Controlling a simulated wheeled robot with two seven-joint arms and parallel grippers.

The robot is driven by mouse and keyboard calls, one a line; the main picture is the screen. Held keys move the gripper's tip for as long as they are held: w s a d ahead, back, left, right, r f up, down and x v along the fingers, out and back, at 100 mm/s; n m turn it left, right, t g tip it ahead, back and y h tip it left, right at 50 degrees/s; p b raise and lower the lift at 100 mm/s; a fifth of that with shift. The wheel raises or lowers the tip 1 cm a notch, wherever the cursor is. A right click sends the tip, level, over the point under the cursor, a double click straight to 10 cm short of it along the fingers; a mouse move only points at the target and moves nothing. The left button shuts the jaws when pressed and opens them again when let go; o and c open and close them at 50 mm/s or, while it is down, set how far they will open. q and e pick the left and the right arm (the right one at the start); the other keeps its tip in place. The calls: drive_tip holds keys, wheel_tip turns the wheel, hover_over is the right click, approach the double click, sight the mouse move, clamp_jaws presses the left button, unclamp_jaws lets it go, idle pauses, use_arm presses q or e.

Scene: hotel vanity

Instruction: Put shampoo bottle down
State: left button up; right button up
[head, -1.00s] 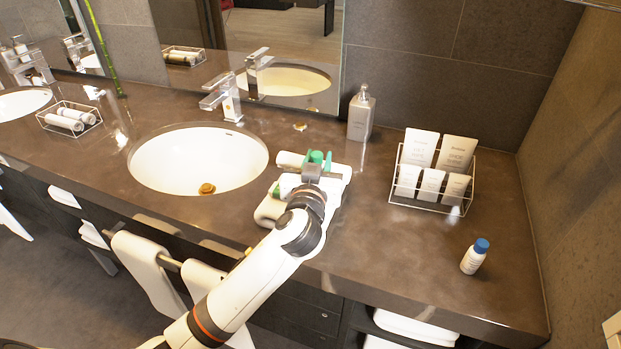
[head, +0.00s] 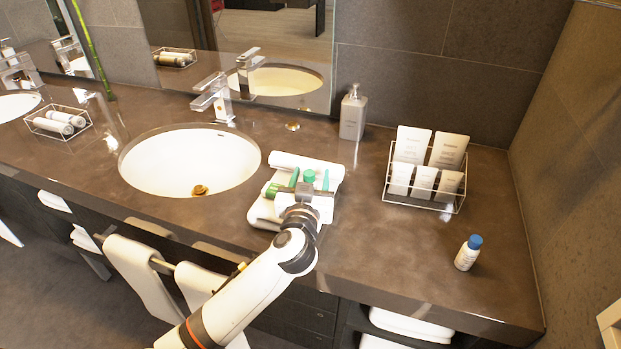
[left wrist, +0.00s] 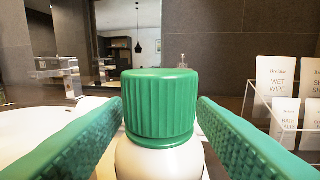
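A white bottle with a ribbed green cap (head: 309,176), which looks like the shampoo bottle, stands upright at the white rolled and folded towels beside the middle sink. It also fills the middle of the left wrist view (left wrist: 160,108). My left gripper (head: 309,181) has its green fingers spread on both sides of the cap, with gaps showing in the head view. In the left wrist view, the fingers (left wrist: 160,125) flank the cap. The bottle's base is hidden by the gripper. Another green item (head: 271,189) lies just left of the gripper. My right gripper is out of view.
A wire rack of white tubes (head: 425,170) stands to the right, with a blue-capped bottle (head: 468,253) in front. A soap dispenser (head: 353,113) stands behind. The sink (head: 190,160) and faucet (head: 213,98) are left. The counter (head: 380,240) right of the gripper is bare.

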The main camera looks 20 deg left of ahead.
use_arm(q)
drive_tip(key=shift+r, duration=0.1)
drive_tip(key=shift+s+r, duration=0.1)
drive_tip(key=s+d+b, duration=0.2)
drive_tip(key=s, duration=0.9)
drive_tip(key=shift+s, duration=0.35)
